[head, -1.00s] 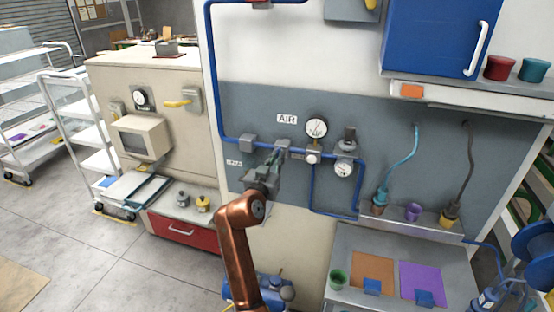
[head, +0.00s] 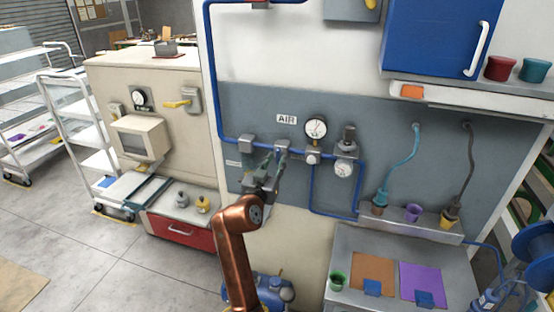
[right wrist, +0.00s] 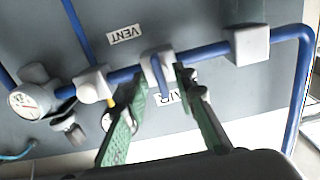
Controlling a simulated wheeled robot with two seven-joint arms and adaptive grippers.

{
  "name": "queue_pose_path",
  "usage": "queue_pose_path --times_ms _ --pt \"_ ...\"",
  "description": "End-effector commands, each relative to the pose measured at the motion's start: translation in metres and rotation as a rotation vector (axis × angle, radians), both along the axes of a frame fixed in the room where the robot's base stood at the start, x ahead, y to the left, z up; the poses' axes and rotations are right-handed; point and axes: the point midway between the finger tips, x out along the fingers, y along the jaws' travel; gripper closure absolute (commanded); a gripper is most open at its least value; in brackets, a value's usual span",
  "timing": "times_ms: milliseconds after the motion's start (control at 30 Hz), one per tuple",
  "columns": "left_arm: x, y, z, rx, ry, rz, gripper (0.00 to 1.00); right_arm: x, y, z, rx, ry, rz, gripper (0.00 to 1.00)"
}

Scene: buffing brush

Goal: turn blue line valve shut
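The blue line (head: 222,100) runs down the wall panel and then right below the AIR label. A grey valve body (head: 283,147) sits on it; it also shows in the right wrist view (right wrist: 158,66) with a short blue lever (right wrist: 161,84). My right gripper (head: 270,162) is just below the valve. In the right wrist view its green fingers (right wrist: 161,78) are apart, one on each side of the lever, with gaps visible. In the head view the fingers partly hide the lever. My left gripper is not in view.
Right of the valve are a pressure gauge (head: 316,128) and a regulator (head: 346,148) with a smaller gauge. Another grey block (head: 246,143) is on the pipe to the left. Floor at left is open.

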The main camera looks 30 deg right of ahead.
Motion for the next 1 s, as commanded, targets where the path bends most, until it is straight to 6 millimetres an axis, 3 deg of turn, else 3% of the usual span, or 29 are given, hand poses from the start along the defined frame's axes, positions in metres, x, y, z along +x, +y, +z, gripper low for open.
queue_pose_path --times_ms 200,400,1000 --pt "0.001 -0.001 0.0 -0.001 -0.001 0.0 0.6 -0.024 0.029 -0.001 0.004 0.0 0.004 0.75" --pt "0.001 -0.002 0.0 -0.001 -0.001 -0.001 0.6 -0.037 0.044 -0.001 0.002 0.001 0.001 0.75" --pt "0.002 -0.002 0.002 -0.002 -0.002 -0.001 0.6 -0.039 0.046 0.003 0.001 -0.002 0.001 0.75"
